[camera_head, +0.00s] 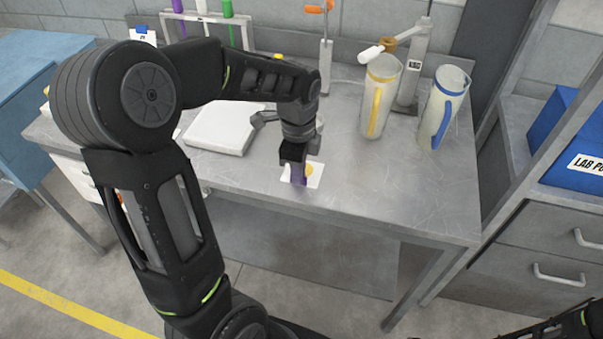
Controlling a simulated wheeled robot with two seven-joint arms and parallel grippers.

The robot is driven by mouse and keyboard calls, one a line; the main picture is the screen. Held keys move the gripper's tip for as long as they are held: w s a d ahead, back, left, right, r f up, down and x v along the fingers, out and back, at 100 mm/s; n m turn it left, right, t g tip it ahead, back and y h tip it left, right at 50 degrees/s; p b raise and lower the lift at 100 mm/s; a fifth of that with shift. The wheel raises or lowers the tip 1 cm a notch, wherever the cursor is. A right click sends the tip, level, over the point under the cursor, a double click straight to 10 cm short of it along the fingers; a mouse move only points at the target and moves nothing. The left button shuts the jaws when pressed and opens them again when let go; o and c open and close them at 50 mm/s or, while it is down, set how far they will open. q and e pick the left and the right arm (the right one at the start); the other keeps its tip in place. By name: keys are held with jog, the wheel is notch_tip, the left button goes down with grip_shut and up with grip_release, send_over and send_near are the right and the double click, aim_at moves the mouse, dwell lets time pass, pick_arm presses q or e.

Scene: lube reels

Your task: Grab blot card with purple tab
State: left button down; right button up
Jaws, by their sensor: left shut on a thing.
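The blot card (315,180) is white with a yellow blot and a purple tab (298,174). It is at the front middle of the metal table (400,190). My left gripper (296,166) points down at the card's left part and is shut on the purple tab. The fingers hide part of the tab. I cannot tell whether the card lies flat on the table or is slightly lifted. My right gripper is not in view; only a bit of my right arm shows at the lower right corner.
A white pad (222,130) lies left of the card. A yellow-banded jug (380,95) and a blue-banded jug (444,105) stand at the back right. A rack with coloured tubes (228,25) stands at the back. The table right of the card is clear.

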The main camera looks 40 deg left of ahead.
pick_arm(q)
jog(key=shift+r, duration=0.1)
dwell(0.5)
notch_tip(320, 180, up, 10)
jog(key=b, duration=0.1)
dwell(0.8)
